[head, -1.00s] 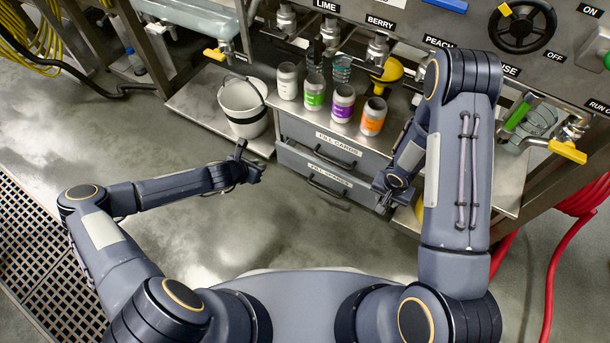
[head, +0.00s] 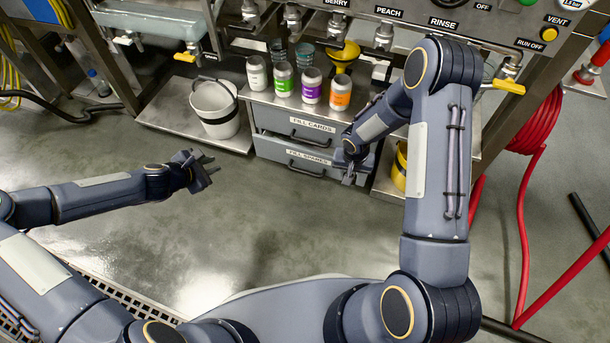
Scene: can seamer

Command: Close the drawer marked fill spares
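The drawer marked fill spares (head: 270,151) is the lower grey drawer under the steel counter, with a dark bar handle. Its front looks a little proud of the upper drawer marked fill cards (head: 275,120). How far it is out is hard to tell. My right gripper (head: 349,181) is at the right end of the fill spares front, close to it; contact is unclear. It is small and seen from above, so its opening cannot be made out. My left gripper (head: 211,168) is open and empty over the floor, left of the drawer and apart from it.
A white bucket (head: 215,103) stands on the low shelf left of the drawers. Several labelled jars stand on the counter above, with a yellow funnel (head: 344,55) behind. A yellow container (head: 399,167) is right of the drawers. Red hose (head: 522,205) lies at right. Floor in front is clear.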

